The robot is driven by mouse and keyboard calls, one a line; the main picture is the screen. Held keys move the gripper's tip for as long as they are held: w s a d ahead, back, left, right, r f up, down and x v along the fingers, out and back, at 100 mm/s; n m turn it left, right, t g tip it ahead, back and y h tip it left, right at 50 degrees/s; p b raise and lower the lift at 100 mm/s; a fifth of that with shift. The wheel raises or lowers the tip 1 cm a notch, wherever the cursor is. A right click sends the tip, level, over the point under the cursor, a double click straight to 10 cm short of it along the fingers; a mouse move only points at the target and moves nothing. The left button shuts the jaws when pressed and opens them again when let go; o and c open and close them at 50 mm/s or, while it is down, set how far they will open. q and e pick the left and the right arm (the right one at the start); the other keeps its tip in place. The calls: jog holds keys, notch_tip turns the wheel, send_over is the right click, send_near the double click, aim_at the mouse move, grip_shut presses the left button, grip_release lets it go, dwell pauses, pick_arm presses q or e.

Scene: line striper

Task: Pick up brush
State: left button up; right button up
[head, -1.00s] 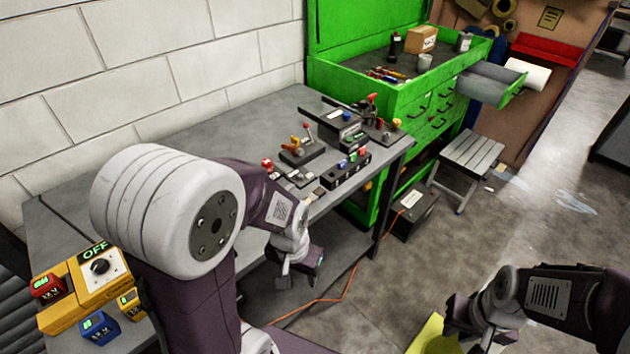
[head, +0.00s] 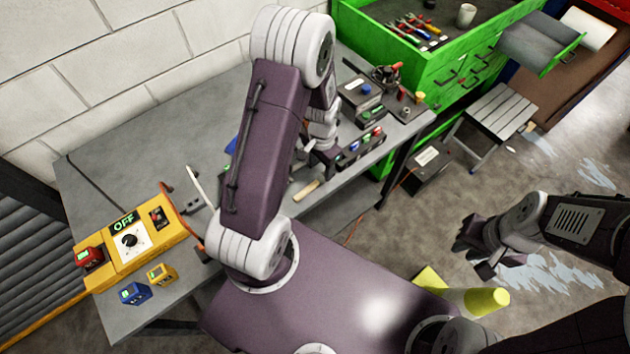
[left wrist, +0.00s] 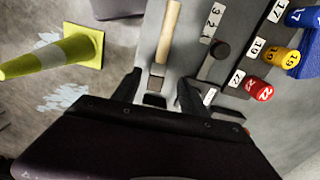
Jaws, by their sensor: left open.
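The brush lies on the grey workbench (head: 140,185). Its pale wooden handle (head: 306,190) shows just right of my left arm in the head view. In the left wrist view the handle (left wrist: 168,32) runs from the top towards the gripper, with a dark end piece near the fingers. My left gripper (left wrist: 158,92) is open, with a finger on each side of that dark end; I cannot tell whether they touch it. In the head view the left gripper (head: 322,158) is partly hidden by its arm. My right gripper (head: 476,252) hangs over the floor, away from the bench.
A button box (head: 362,148) with coloured knobs stands beside the brush; numbered red (left wrist: 258,89) and yellow (left wrist: 277,54) knobs are close to the gripper. A yellow control box (head: 135,238) is at left. A cone (head: 485,300) lies on the floor.

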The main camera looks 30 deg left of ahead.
aim_at(321, 179)
pick_arm(q)
jog(key=f, duration=0.3)
jog(key=f+p, duration=0.1)
jog(key=shift+s+d+f, duration=0.15)
jog(key=shift+s+f, duration=0.1)
jog(key=shift+f, duration=0.25)
jog(key=shift+w, duration=0.15)
jog(key=shift+c, duration=0.3)
jog(key=c, duration=1)
grip_shut()
